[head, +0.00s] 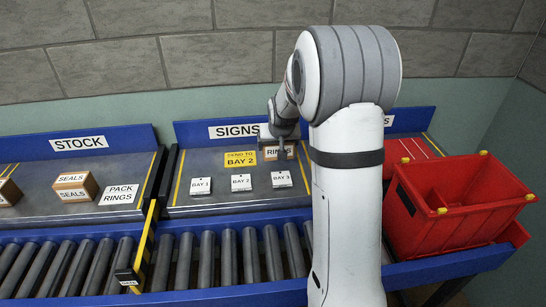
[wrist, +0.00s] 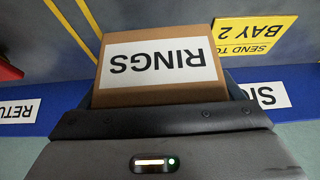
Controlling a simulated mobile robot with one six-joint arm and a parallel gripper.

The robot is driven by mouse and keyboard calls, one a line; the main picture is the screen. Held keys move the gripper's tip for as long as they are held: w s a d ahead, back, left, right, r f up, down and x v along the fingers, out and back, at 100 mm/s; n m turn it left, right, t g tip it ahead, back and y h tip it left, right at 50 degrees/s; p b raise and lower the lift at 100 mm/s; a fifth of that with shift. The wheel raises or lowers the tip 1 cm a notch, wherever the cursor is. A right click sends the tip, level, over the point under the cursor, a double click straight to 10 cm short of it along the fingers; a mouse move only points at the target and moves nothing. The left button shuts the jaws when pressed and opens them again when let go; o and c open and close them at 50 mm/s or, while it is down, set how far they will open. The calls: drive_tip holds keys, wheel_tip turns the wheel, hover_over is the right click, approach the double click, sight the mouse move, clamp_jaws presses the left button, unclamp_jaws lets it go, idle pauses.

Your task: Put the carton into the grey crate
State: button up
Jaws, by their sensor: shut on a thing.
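A brown carton with a white RINGS label (head: 279,153) is at the SIGNS panel, partly behind my arm's end. In the wrist view the RINGS carton (wrist: 157,92) fills the upper middle, its label upside down. My gripper (head: 283,131) is shut on this carton; the fingertips are mostly hidden. I cannot tell whether the carton touches the panel. No grey crate shows in either view; the crate I see is a red crate (head: 462,226) at the right, with yellow corner pieces.
A SEALS carton (head: 75,187) sits on the STOCK panel beside a PACK RINGS label. A yellow SEND TO BAY 2 sign (head: 240,159) and BAY 1, 2 and 3 tags lie on the SIGNS panel. A roller conveyor (head: 215,257) runs along the front, with a yellow-black divider (head: 141,240).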

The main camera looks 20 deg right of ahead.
drive_tip(key=shift+f, duration=1.9)
drive_tip(key=shift+f+b, duration=0.2)
drive_tip(key=shift+b, duration=0.1)
drive_tip(key=o, duration=1.1)
drive_tip(key=shift+r, duration=0.1)
